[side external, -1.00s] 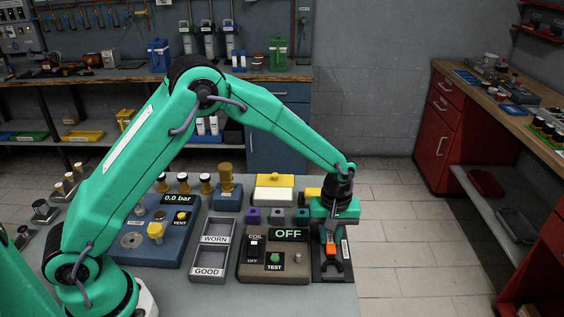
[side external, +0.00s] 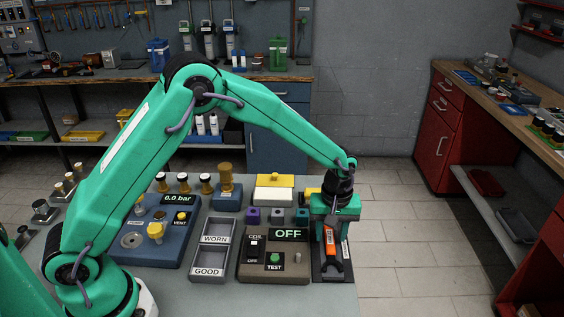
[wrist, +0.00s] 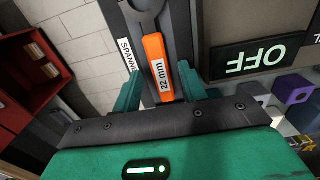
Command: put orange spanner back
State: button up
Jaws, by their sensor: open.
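The orange spanner (side external: 331,243) lies in the dark holder (side external: 346,276) at the right end of the bench, its dark jaw end toward the front edge. In the wrist view the spanner (wrist: 155,62) shows its "22 mm" label, and the holder (wrist: 128,15) carries a partly hidden "SPANNER" label. My gripper (side external: 333,229) is open above the spanner's rear end. In the wrist view its green fingers (wrist: 160,86) stand apart on either side of the spanner, with nothing clamped between them. The far part of the spanner's handle is hidden by my gripper.
A brown test box (side external: 274,270) showing "OFF" stands just left of the holder. Small coloured blocks (side external: 277,215) stand behind it. A grey WORN/GOOD tray (side external: 212,258) and a blue pressure unit (side external: 150,246) are further left. Open floor lies to the right.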

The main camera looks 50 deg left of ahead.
aim_at(329, 240)
notch_tip(329, 240, up, 11)
dwell(0.5)
dwell(0.5)
jog(key=s+a+r+m+t, duration=0.3)
jog(key=s+a+r+m, duration=0.1)
jog(key=s+a+r, duration=0.65)
jog(key=s+a+r+m+t, duration=0.1)
jog(key=s+a+m, duration=0.3)
jog(key=s, duration=1.1)
jog(key=shift+s+a+m+t, duration=0.3)
jog(key=shift+m+t, duration=0.2)
jog(key=shift+t, duration=0.3)
